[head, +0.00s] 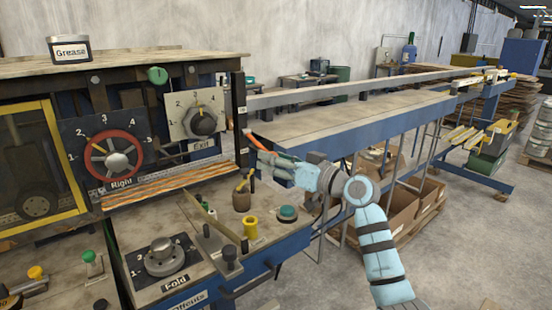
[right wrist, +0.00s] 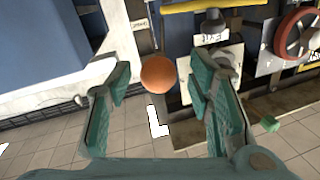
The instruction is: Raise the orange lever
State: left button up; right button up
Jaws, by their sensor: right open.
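The orange lever (head: 254,141) sticks out beside the Exit dial panel in the head view, its shaft slanting toward my right gripper. In the right wrist view its round orange knob (right wrist: 158,73) shows beyond and between the fingertips. My right gripper (head: 265,164) is open, close to the lever's end. In the right wrist view the two teal fingers (right wrist: 157,85) stand apart, one on each side of the knob; I cannot tell whether they touch it. My left gripper is not in view.
The Exit dial (head: 204,121) and the red Right wheel (head: 112,156) are left of the lever. Below stand a brown knob (head: 242,196), a yellow post (head: 250,227) and a teal button (head: 288,213). A long blue-sided table (head: 350,123) extends behind my right arm.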

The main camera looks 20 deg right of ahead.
jog(key=shift+w, duration=0.15)
grip_shut()
